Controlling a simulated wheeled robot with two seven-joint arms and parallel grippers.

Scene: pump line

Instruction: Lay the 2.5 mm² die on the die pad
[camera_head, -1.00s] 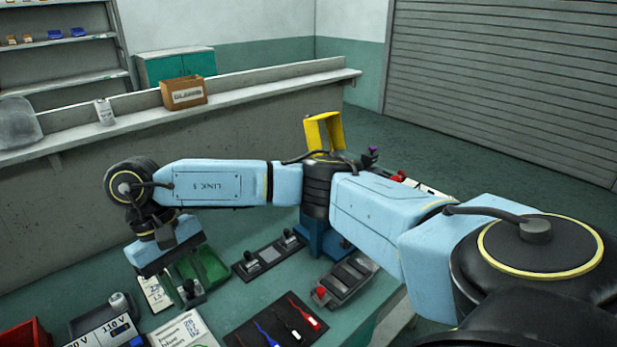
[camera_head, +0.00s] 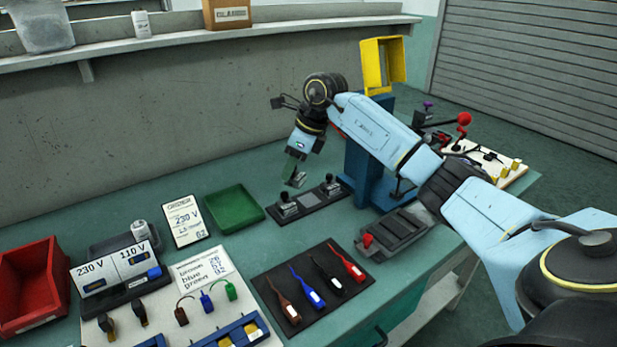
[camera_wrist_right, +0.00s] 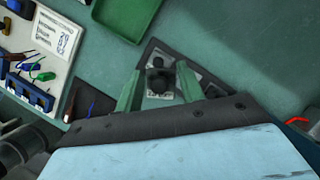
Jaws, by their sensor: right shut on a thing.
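My right gripper (camera_head: 296,168) reaches down from the upper right in the head view. It is shut on a small grey die with a black knob (camera_head: 297,180), held above the table behind the black die strip. In the right wrist view the die (camera_wrist_right: 160,86) sits between the two green fingers. No size mark on it is readable. The black strip (camera_head: 271,212), probably the die pad, carries a die at its left end (camera_head: 287,208) and one at its right end (camera_head: 331,188). A light plate (camera_head: 309,199) between them is bare. My left gripper is not in view.
A green tray (camera_head: 234,209) lies left of the strip. The blue press post (camera_head: 365,170) stands close on the right. A black block with a red knob (camera_head: 398,236) and a dark mat with coloured tools (camera_head: 312,284) lie in front. Table behind the strip is clear.

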